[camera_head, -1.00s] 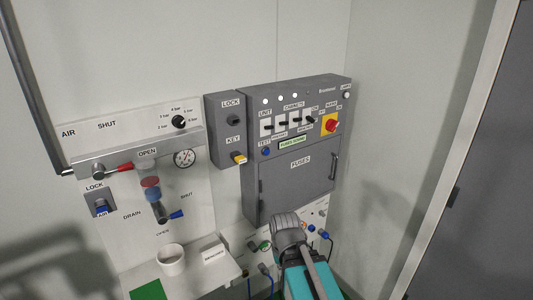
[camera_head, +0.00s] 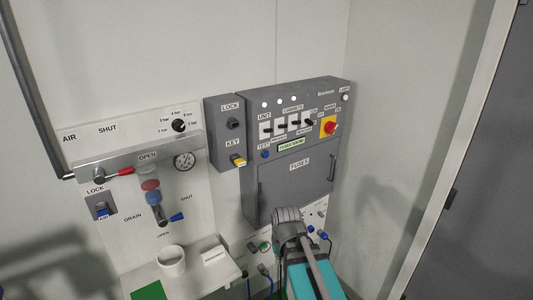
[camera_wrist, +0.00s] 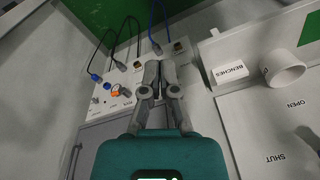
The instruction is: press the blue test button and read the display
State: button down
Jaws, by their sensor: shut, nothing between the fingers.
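The blue test button (camera_head: 265,154) sits under the TEST label at the lower left of the grey control box's switch panel, in the head view. The display (camera_head: 291,145) is a small pale green strip to its right, with dark text too small to read surely. My arm rises at the bottom centre of the head view, below the box and apart from the button; the fingers cannot be made out there. In the wrist view my gripper (camera_wrist: 161,68) is shut and empty, with sockets and cables beyond it. The button is not identifiable in the wrist view.
The fuse door (camera_head: 298,180) is closed below the switches. A red knob (camera_head: 331,127) is at the panel's right. The key lock box (camera_head: 225,134) and air panel (camera_head: 190,205) stand left. A white cup (camera_head: 172,262) stands on the shelf. Cables (camera_wrist: 120,35) hang near the sockets.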

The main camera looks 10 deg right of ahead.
aim_at(266, 155)
jog(key=w+d+r+m+t+y+p, duration=0.1)
jog(key=w+d+r+m+t+p, duration=0.1)
jog(key=w+r+p, duration=0.4)
jog(key=w+d+r+m+t+y+p, duration=0.1)
jog(key=w+d+r+t+p, duration=0.4)
jog(key=w+r, duration=0.7)
jog(key=w+d+p, duration=0.1)
jog(key=w, duration=0.4)
jog(key=shift+r+m+t+p, duration=0.3)
jog(key=shift+r+m+p, duration=0.05)
jog(key=shift+m, duration=0.05)
jog(key=shift+w+a, duration=0.15)
jog(key=shift+w, duration=0.05)
jog(key=shift+w+a, duration=0.55)
jog(key=shift+w, duration=0.75)
jog(key=shift+w+a, duration=0.55)
jog(key=shift+w, duration=0.7)
jog(key=shift+w+a, duration=0.55)
jog(key=shift+w, duration=0.75)
jog(key=shift+w, duration=0.15)
jog(key=shift+w+a, duration=0.15)
jog(key=shift+w, duration=0.1)
